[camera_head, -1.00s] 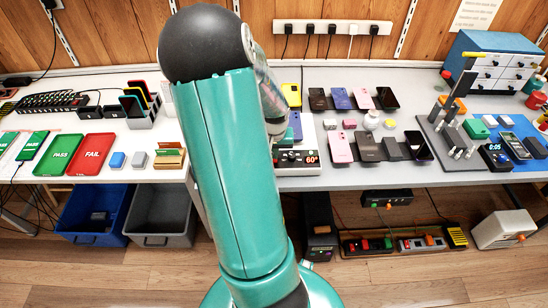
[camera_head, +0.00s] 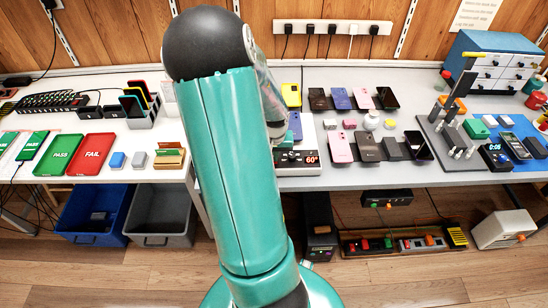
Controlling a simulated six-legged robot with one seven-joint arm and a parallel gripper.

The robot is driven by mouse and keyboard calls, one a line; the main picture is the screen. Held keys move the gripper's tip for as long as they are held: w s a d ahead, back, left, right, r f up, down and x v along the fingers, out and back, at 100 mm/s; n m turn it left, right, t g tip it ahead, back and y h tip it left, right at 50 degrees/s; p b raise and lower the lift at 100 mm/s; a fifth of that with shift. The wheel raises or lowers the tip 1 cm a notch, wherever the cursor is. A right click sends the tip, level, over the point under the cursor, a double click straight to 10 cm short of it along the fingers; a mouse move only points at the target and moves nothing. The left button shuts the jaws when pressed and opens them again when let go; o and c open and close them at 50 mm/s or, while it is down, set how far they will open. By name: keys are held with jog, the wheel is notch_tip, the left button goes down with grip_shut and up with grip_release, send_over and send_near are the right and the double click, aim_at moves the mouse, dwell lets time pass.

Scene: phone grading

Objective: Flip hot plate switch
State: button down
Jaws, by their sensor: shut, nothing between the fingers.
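The hot plate (camera_head: 297,166) sits at the front edge of the grey table, just right of my arm. Its front panel shows a red display reading 60 and small controls to the left of it. Which of these is the switch, and how it is set, is too small to tell. My arm reaches up and bends down over the back left part of the hot plate, covering part of it. My gripper is hidden behind my own arm. A blue phone (camera_head: 295,125) lies on the plate close to the arm's end.
Several phones, such as a pink one (camera_head: 340,146), lie right of the hot plate. A fixture stand (camera_head: 447,130) and a blue drawer cabinet (camera_head: 490,62) stand further right. Green PASS (camera_head: 60,154) and red FAIL (camera_head: 92,154) mats lie on the left table.

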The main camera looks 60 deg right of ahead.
jog(key=shift+r, duration=0.1)
notch_tip(320, 180, up, 7)
dwell(0.7)
dwell(0.5)
jog(key=w+a+r+n+t, duration=0.1)
jog(key=w+a+r+n, duration=0.1)
jog(key=w+a+r, duration=0.35)
jog(key=w+a+r+n+t+y, duration=0.1)
jog(key=w+a+r+n, duration=0.15)
jog(key=a, duration=0.55)
jog(key=w+a+r+n+t, duration=0.1)
jog(key=w+a+r, duration=0.35)
jog(key=a, duration=0.25)
jog(key=s+a+r+n, duration=0.1)
jog(key=a+r+n, duration=0.1)
jog(key=a, duration=0.5)
jog(key=s+a+r+n+t, duration=0.1)
jog(key=s+a+r+n, duration=0.1)
jog(key=a, duration=0.5)
jog(key=s+a+r+n, duration=0.2)
jog(key=a+r+n, duration=0.1)
jog(key=a, duration=0.5)
jog(key=shift+s+r+t+y, duration=0.15)
jog(key=shift+r+t+y, duration=0.15)
jog(key=shift+r+t, duration=0.1)
jog(key=shift+s+d, duration=0.1)
jog(key=shift+d, duration=0.1)
